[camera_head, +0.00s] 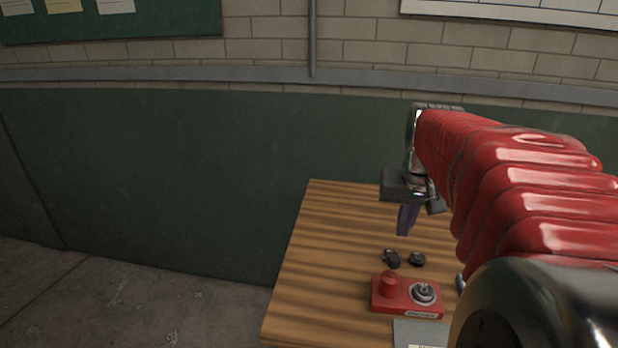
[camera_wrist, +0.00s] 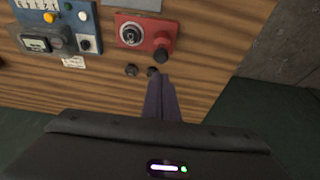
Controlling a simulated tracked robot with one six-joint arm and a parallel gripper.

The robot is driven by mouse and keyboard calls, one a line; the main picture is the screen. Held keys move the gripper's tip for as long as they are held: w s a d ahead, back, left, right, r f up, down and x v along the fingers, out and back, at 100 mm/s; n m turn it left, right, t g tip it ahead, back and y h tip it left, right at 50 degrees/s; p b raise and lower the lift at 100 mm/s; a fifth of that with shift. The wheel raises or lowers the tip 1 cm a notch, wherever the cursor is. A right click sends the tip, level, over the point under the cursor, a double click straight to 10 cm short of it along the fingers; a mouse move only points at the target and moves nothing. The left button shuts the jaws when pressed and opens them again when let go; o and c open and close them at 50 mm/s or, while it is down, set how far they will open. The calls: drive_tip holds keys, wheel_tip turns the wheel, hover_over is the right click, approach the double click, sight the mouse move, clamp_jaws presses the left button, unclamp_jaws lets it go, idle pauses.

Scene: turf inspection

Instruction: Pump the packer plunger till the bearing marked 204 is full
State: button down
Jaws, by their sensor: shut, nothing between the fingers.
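The red packer (camera_head: 380,301) stands on the wooden bench. It shows in the wrist view (camera_wrist: 147,22) too. Its red plunger (camera_head: 389,285) stands upright at the left in the head view; in the wrist view the plunger (camera_wrist: 163,41) has a dark-looking end. A metallic bearing-like ring (camera_head: 424,293) sits on the packer's right side, also in the wrist view (camera_wrist: 130,34). No 204 mark or fill level is readable. My gripper (camera_head: 404,232) is shut and empty, above the bench and apart from the packer; its fingers (camera_wrist: 161,90) show in the wrist view.
Two small dark round parts (camera_head: 391,258) (camera_head: 417,259) lie behind the packer, close to my fingers in the picture. A grey plate (camera_head: 418,332) lies in front. The bench's left part is clear.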

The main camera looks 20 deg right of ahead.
sight(395, 259)
drive_tip(key=x, duration=0.7)
drive_tip(key=shift+s+a+f, duration=0.15)
drive_tip(key=shift+s+f, duration=0.1)
drive_tip(key=shift+f, duration=0.65)
drive_tip(key=shift+s+f, duration=0.1)
drive_tip(key=shift+f, duration=1.05)
drive_tip(key=shift+r, duration=0.55)
drive_tip(key=w+v, duration=0.1)
drive_tip(key=v, duration=1.2)
drive_tip(key=shift+d+r, duration=0.2)
